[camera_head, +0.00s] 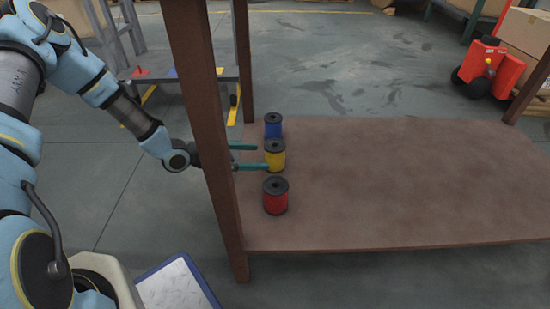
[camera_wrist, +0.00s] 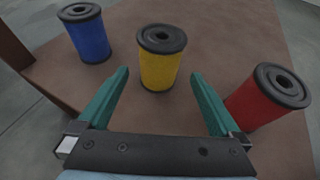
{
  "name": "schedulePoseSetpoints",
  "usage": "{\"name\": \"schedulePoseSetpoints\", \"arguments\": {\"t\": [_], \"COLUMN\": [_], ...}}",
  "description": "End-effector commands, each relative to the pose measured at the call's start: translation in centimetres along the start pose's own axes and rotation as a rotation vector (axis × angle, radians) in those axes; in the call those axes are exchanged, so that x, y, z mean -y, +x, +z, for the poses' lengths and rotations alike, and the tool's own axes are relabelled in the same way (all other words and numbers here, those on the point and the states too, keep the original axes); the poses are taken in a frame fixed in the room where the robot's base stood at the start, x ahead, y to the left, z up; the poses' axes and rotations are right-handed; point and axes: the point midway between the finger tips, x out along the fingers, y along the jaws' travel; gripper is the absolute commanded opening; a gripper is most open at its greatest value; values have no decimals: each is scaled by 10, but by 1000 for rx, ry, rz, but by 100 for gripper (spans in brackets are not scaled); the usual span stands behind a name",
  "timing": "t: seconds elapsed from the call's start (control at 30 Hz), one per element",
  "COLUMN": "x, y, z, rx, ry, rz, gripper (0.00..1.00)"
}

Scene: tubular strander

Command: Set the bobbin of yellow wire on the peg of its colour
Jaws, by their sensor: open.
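The bobbin of yellow wire (camera_head: 275,157) stands upright on the brown shelf, in the middle of a row of bobbins. In the wrist view the yellow bobbin (camera_wrist: 159,70) stands between and just beyond the fingertips. My gripper (camera_head: 251,157) is open and reaches in past the shelf's near-left post, low over the shelf. In the wrist view my gripper (camera_wrist: 160,78) has its teal fingers spread wide with nothing held. A stand (camera_head: 170,74) with a red and a blue spot on it is on the floor behind; no yellow peg can be made out.
A blue bobbin (camera_head: 273,126) stands behind the yellow one and a red bobbin (camera_head: 275,195) in front, close to my fingers. The brown shelf (camera_head: 400,180) is bare to the right. A post (camera_head: 208,130) stands beside my arm. A red pallet truck (camera_head: 490,67) is at the far right.

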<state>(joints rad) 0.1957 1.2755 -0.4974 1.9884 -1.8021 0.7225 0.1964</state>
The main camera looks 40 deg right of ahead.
Motion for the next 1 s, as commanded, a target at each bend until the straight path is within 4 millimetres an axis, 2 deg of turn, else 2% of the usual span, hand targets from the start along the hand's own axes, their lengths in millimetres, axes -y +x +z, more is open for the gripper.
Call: {"name": "schedulePoseSetpoints", "arguments": {"t": [0.3, 0.57, 0.8, 1.0], "x": [1, 0, 1, 0], "y": [45, 65, 99, 106], "z": [-3, -5, -8, -4], "rx": [2, 0, 0, 0], "ry": [-3, -3, -2, -3], "rz": [0, 0, 0, 2], "gripper": [100, 100, 100, 100]}}
